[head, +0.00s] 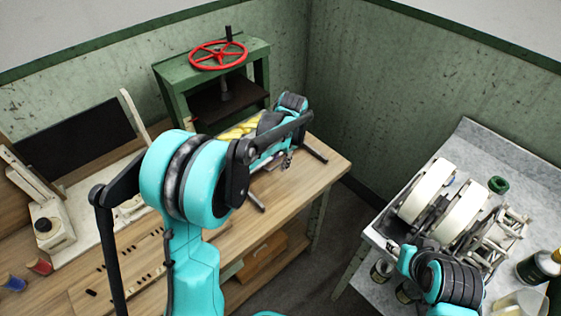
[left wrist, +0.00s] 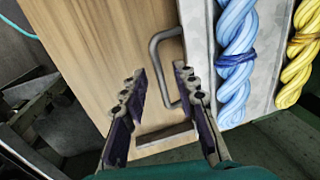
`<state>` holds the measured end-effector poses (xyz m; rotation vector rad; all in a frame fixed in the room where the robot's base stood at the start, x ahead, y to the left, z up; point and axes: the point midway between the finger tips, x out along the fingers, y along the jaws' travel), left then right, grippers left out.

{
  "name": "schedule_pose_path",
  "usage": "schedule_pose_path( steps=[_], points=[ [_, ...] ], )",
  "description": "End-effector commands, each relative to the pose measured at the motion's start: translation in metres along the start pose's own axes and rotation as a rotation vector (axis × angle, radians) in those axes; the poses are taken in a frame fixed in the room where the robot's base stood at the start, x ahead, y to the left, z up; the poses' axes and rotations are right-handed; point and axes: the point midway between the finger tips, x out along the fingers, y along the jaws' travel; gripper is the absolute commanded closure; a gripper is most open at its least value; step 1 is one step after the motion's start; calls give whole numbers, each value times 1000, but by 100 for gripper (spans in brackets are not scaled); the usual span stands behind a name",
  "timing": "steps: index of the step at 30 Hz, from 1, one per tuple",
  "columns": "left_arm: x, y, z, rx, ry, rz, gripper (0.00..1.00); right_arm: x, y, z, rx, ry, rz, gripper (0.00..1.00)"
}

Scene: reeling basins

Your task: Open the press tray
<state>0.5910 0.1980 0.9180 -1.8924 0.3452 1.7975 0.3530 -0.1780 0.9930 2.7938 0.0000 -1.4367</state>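The green press (head: 258,78) with a red handwheel (head: 218,55) stands on the wooden bench in the head view. Its tray (left wrist: 201,40) shows in the left wrist view as a pale grey metal piece with a grey U-shaped handle (left wrist: 158,68) on its side. A blue twisted skein (left wrist: 236,60) and a yellow one (left wrist: 303,50) lie on the tray. My left gripper (left wrist: 160,70) is open, its fingers on either side of the handle bar, without visible grip. In the head view my left arm hides part of the tray. My right gripper cannot be made out.
The wooden bench (head: 325,160) holds a dark panel in a pale frame (head: 85,140) at left. On the right, a grey table (head: 450,150) carries white reels (head: 427,190) and bottles (head: 540,266). Dark floor lies between bench and table.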

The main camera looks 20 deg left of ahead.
Motion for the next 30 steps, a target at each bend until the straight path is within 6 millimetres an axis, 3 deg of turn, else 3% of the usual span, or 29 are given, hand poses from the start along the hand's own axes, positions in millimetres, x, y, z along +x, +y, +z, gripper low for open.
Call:
schedule_pose_path(
  steps=[6,9,10,19,28,29,30],
  points=[
    [0,0,0,0,0,0,71,0,0,0,0,0,0,60],
    [0,0,0,0,0,0,97,0,0,0,0,0,0,60],
    [0,0,0,0,0,0,100,0,0,0,0,0,0,60],
    [-2,10,-1,2,0,1,100,-1,0,-1,0,0,0,60],
    [-15,77,-2,5,1,1,100,-7,0,-5,0,0,0,60],
    [-15,79,-2,2,1,1,96,-7,0,-5,0,0,0,60],
    [-14,77,-1,-1,0,1,86,-6,0,-4,0,0,0,60]
  ],
)
